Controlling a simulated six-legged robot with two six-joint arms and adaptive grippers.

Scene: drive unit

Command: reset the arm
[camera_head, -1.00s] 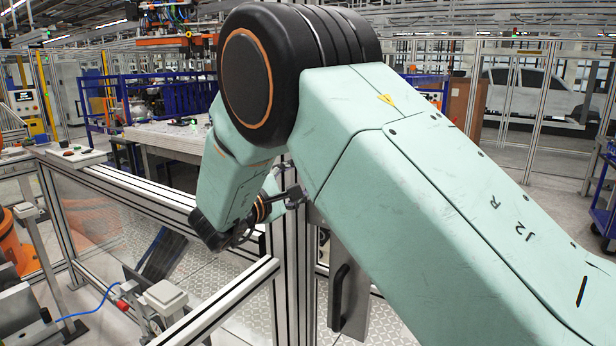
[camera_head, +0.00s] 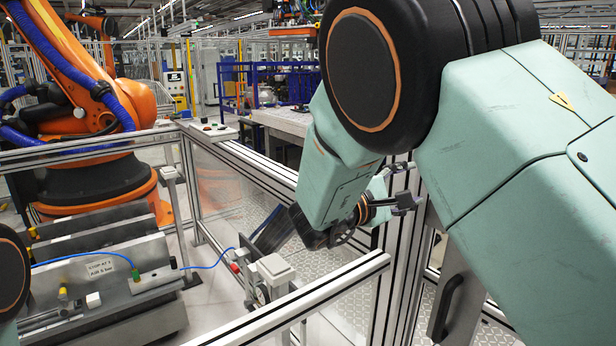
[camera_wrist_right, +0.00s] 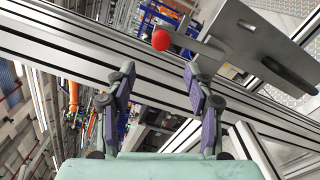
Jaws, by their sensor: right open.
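My right arm, pale green with a black joint, fills the right side of the head view. Its gripper (camera_head: 404,200) is small there, beside the aluminium fence posts and partly hidden by my forearm. In the right wrist view the gripper (camera_wrist_right: 160,85) has its two fingers wide apart with nothing between them. A red ball-shaped knob (camera_wrist_right: 161,40) on a grey metal part lies beyond the fingertips, apart from them. A dark round part of my left arm shows at the left edge of the head view. My left gripper is not in view.
Aluminium fence rails (camera_head: 290,305) run close below my right forearm. A door panel with a black handle (camera_head: 445,308) stands at right. An orange robot (camera_head: 95,150) and a grey machine with a blue hose (camera_head: 105,280) stand at left. Blue racks (camera_head: 265,80) are behind.

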